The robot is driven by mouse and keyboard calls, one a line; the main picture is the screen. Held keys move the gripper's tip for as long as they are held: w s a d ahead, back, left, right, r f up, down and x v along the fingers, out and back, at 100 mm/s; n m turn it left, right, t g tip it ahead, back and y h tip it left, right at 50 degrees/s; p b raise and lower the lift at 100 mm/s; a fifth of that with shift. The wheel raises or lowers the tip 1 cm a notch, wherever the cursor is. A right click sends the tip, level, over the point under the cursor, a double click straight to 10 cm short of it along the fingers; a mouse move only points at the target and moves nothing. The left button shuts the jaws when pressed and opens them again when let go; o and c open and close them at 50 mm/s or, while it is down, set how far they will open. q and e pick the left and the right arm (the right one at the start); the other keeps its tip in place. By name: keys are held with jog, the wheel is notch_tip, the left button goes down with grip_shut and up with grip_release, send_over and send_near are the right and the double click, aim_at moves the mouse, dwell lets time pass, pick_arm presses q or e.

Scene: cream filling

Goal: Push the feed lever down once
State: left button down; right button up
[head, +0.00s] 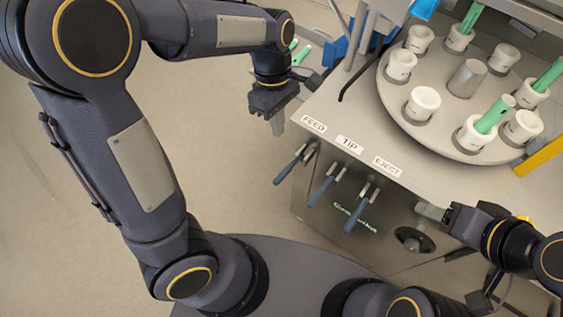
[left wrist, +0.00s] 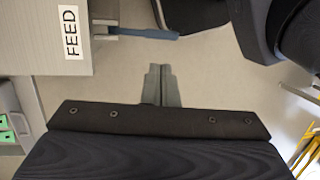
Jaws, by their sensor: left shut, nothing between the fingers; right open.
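The feed lever (head: 291,166) is a blue-handled lever on the machine's front, below the FEED label (head: 313,123). In the left wrist view the feed lever (left wrist: 148,33) sticks out sideways near the top, beside the FEED label (left wrist: 71,32). My left gripper (head: 277,128) is shut and empty, above and left of the lever and apart from it. Its closed fingers also show in the left wrist view (left wrist: 160,75). My right gripper (head: 432,212) is at the machine's front on the right; its fingers are partly hard to make out.
The TIP lever (head: 321,190) and EJECT lever (head: 356,215) hang beside the feed lever. A round turntable (head: 455,148) on top carries several white cups, some with green tubes. A black knob (head: 412,240) is on the front panel. Floor left of the machine is clear.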

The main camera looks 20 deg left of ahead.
aim_at(282, 172)
pick_arm(q)
jog(key=b+x, duration=0.1)
jog(key=x, duration=1.2)
pick_arm(e)
jog(key=shift+f, duration=0.65)
pick_arm(q)
jog(key=shift+f, duration=0.1)
pick_arm(e)
jog(key=shift+f, duration=0.1)
